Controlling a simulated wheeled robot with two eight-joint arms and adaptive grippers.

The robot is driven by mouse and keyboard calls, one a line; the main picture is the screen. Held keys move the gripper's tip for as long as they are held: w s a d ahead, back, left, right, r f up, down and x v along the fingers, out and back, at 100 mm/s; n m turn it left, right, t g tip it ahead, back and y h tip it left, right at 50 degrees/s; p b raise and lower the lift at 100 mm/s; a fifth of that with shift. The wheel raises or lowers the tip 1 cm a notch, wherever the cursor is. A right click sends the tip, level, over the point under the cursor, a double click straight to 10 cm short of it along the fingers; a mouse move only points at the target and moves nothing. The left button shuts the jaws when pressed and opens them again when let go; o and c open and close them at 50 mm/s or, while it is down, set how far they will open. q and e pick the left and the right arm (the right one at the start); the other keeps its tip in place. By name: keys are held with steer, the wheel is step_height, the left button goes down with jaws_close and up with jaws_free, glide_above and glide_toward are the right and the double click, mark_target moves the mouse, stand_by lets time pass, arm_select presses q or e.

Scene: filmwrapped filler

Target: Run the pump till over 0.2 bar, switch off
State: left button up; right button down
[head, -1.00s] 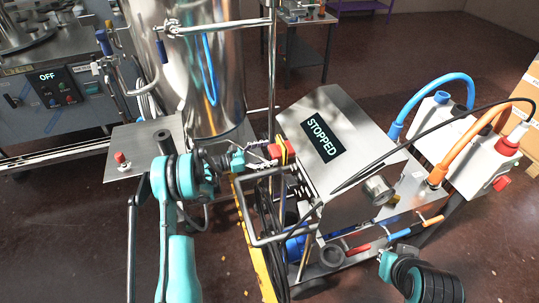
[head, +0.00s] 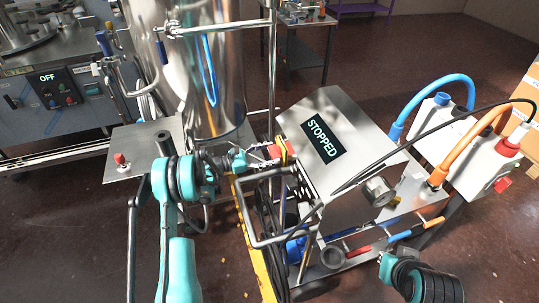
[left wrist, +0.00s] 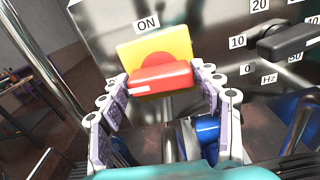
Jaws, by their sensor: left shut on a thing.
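My left gripper (head: 270,154) is at the side of the pump's steel control box (head: 318,108), shut on a red switch handle (left wrist: 160,79). In the left wrist view its two fingers (left wrist: 164,84) stand on either side of the handle, which sits on a yellow plate (left wrist: 178,47) below an ON label (left wrist: 147,24). The handle lies roughly crosswise in that view. The box's display (head: 323,138) reads STOPPED. A black knob (left wrist: 289,42) with a Hz scale is right of the switch; its exact setting is unclear. No pressure reading is legible.
A tall steel tank (head: 212,70) stands behind my left arm. A metal tube frame and a yellow rail (head: 254,240) are close below the gripper. Blue (head: 435,84) and orange (head: 468,140) hoses arch at the right. A machine at the back left displays OFF (head: 47,77).

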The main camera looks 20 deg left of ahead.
arm_select(q)
steer(key=m+b, duration=0.2)
steer(key=m, duration=1.3)
steer(key=shift+d+f, duration=0.1)
steer(key=shift+s+m, duration=0.1)
steer(key=shift+m, duration=0.3)
steer(key=o, duration=1.1)
steer(key=v, duration=1.2)
